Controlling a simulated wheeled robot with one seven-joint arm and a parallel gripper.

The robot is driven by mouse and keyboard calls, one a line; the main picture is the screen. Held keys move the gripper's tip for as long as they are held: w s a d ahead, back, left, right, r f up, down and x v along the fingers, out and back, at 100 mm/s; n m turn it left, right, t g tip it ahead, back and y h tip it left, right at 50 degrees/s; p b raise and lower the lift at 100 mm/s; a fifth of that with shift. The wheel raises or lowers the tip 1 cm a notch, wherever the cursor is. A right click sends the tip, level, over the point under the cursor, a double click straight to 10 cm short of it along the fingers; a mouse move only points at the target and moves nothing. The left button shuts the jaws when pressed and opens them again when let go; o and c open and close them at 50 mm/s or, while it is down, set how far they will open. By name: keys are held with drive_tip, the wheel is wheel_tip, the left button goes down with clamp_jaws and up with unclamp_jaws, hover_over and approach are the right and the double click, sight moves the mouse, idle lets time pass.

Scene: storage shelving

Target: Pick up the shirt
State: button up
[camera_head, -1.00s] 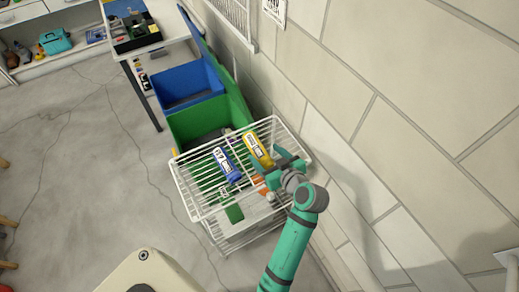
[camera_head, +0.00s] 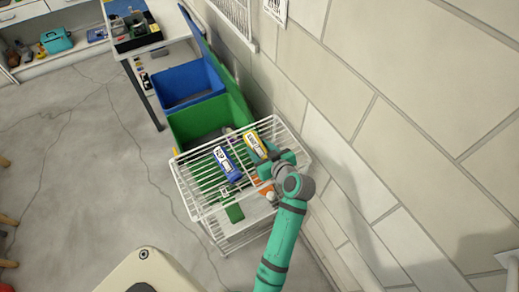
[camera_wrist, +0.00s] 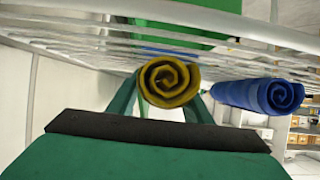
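A yellow roll (camera_head: 255,145) with a white label lies on the white wire rack, near the wall. In the wrist view the spiral end of the yellow roll (camera_wrist: 169,81) looks like rolled cloth, probably a shirt. My gripper (camera_head: 272,163) is at the near end of this roll. In the wrist view the two green fingers stand on either side of it, apart, and their tips are partly hidden behind the roll. A blue roll (camera_head: 227,164) with a white label lies left of it; it also shows in the wrist view (camera_wrist: 260,95).
The wire rack (camera_head: 186,181) has a raised wire rim around the rolls. An orange item (camera_head: 265,188) lies close to my gripper. A green bin (camera_head: 228,110) and a blue bin (camera_head: 190,80) stand behind. The block wall (camera_head: 350,130) is close on the right.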

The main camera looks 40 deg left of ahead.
sight(252, 138)
drive_tip(key=shift+r, duration=0.15)
drive_tip(key=shift+r, duration=0.2)
drive_tip(key=r, duration=0.3)
drive_tip(key=shift+s+a, duration=0.15)
drive_tip(key=shift+s, duration=0.15)
drive_tip(key=s+a+r, duration=0.7)
drive_tip(key=s+r, duration=0.2)
drive_tip(key=s, duration=0.2)
drive_tip(key=shift+s+a+r, duration=0.15)
drive_tip(key=shift+s+r, duration=0.05)
drive_tip(key=shift+w, duration=0.1)
